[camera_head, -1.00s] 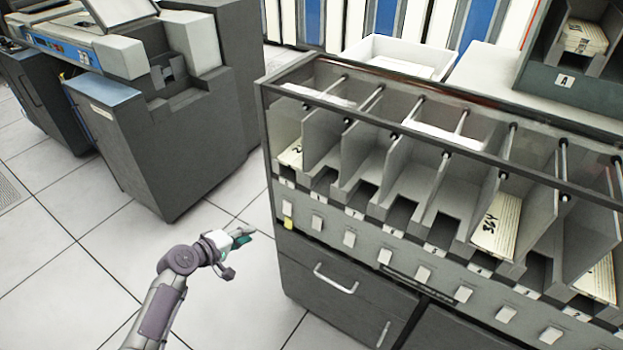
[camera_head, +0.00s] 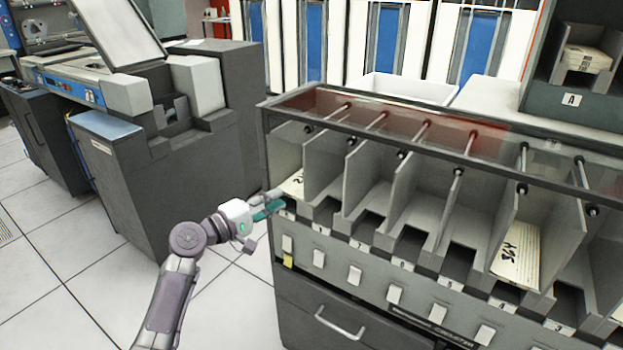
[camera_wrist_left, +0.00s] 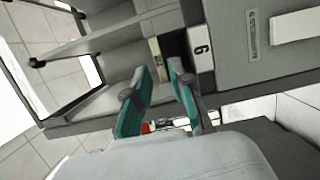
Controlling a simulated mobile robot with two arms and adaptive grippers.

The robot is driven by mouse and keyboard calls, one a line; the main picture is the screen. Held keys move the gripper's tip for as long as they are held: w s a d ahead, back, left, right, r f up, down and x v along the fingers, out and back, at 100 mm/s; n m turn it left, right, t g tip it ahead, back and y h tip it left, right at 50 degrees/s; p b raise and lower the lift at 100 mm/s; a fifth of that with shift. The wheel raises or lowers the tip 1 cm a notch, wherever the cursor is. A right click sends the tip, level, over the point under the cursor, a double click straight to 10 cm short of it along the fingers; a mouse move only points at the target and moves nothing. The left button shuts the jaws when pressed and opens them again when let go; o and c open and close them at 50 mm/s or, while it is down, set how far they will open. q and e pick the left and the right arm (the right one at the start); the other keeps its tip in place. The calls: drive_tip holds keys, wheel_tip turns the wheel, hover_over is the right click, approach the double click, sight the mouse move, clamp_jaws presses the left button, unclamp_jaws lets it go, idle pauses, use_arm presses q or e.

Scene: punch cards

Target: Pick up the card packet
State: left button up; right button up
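A cream card packet (camera_head: 293,184) with dark handwriting lies in the leftmost compartment of the grey card sorter. Its far part is hidden by the compartment walls. My left gripper (camera_head: 274,203) is at the front left corner of that compartment, close to the packet's near end. In the left wrist view the left gripper (camera_wrist_left: 160,70) has two teal fingers standing apart, with nothing clearly held between them. A narrow cream strip (camera_wrist_left: 157,70), perhaps the packet's edge, shows just beyond the fingertips. My right gripper is not in view.
The sorter (camera_head: 340,258) has several compartments with upright dividers and a clear top cover. A grey machine (camera_head: 150,190) stands at the left. The tiled floor (camera_head: 60,300) between is clear.

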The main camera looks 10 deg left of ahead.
sight(289, 196)
use_arm(q)
drive_tip(key=x, duration=0.4)
drive_tip(key=shift+w+d, duration=0.1)
drive_tip(key=shift+d, duration=0.35)
drive_tip(key=shift+w+d, duration=0.1)
drive_tip(key=shift+w, duration=0.1)
drive_tip(key=shift+c, duration=0.5)
clamp_jaws()
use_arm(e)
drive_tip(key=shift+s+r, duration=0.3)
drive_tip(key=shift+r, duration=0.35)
